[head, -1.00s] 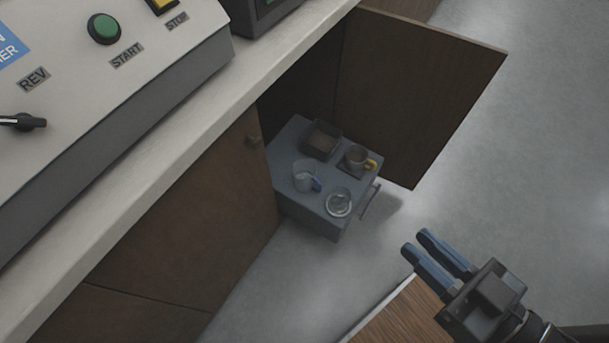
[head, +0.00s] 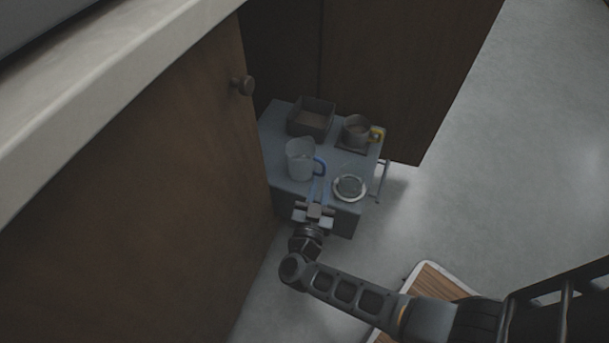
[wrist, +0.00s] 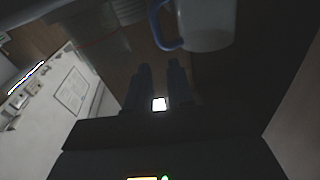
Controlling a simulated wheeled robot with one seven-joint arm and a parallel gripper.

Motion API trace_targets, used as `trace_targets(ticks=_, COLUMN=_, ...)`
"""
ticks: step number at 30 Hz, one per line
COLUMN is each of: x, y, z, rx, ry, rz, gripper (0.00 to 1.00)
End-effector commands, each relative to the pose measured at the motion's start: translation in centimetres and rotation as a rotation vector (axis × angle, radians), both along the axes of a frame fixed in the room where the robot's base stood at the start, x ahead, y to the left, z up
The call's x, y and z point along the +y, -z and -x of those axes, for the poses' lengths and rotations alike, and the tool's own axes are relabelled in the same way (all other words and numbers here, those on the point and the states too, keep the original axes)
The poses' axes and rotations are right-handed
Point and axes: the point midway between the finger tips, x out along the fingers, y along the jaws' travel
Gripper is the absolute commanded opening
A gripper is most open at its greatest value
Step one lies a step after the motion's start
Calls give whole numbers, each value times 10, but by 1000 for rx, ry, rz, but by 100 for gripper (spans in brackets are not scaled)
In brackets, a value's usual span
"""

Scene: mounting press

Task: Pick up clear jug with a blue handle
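The clear jug (head: 299,160) stands upright on the grey drawer unit, with its blue handle (head: 320,166) toward the right. In the wrist view the jug (wrist: 208,28) is at the top right of centre, its blue handle (wrist: 156,28) on its left side. My gripper (head: 316,188) is at the unit's front edge, just in front of the jug. In the wrist view its two dark fingers (wrist: 161,75) are apart with nothing between them, and the handle lies beyond their tips. Whether a fingertip touches the handle cannot be told.
The grey unit (head: 285,190) also bears a dark open box (head: 311,119), a mug with a yellow handle (head: 356,131) and a round glass dish (head: 349,188) right of my gripper. A cabinet door (head: 150,200) closes off the left; open floor (head: 510,150) lies right.

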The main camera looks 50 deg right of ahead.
Motion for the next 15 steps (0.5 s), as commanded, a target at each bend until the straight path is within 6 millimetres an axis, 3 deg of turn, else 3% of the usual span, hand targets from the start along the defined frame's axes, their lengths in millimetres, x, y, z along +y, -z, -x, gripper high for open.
trace_targets(ticks=1, x=1, y=16, z=-7, rx=18, ry=36, rz=-7, gripper=22)
trace_targets(ticks=4, x=1, y=27, z=-13, rx=50, ry=86, rz=-17, gripper=22)
trace_targets(ticks=15, x=-26, y=32, z=-24, rx=66, ry=117, rz=-24, gripper=22)
